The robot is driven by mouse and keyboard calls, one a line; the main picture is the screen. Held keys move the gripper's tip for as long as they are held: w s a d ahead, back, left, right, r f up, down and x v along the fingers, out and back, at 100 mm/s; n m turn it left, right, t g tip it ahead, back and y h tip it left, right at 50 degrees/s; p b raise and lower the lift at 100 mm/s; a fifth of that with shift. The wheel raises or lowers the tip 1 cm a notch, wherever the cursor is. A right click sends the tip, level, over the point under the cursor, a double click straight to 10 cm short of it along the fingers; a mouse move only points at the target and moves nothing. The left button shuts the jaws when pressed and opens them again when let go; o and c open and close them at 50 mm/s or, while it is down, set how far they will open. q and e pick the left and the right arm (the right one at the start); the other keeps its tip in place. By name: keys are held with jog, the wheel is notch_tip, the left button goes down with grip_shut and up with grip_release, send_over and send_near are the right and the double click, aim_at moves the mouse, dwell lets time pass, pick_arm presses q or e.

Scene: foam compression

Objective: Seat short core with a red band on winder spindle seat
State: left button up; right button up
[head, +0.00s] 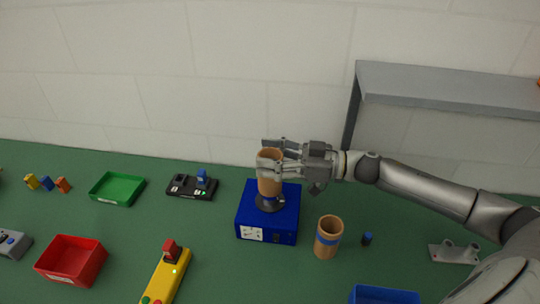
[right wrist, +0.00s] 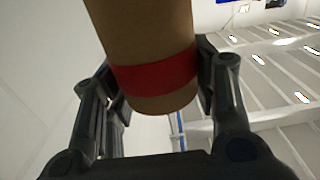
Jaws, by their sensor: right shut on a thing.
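The short brown core (head: 269,184) stands upright at the dark round spindle seat (head: 270,203) on top of the blue winder box (head: 266,222). Whether its lower end is fully down on the seat is hard to tell. In the right wrist view the core (right wrist: 145,30) shows its red band (right wrist: 155,75) between my fingers. My right gripper (head: 271,154) reaches in from the right and is shut on the core near its upper end. My left gripper is not in view.
A core with a blue band (head: 328,238) stands right of the winder, near a small dark blue cylinder (head: 367,239). A grey shelf (head: 450,88) stands behind my right arm. Green (head: 117,189) and red (head: 71,260) trays and a yellow device (head: 163,280) lie left.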

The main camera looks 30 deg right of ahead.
jog(key=shift+f+b, duration=1.05)
jog(key=shift+f, duration=1.05)
jog(key=o, duration=1.1)
jog(key=v, duration=1.2)
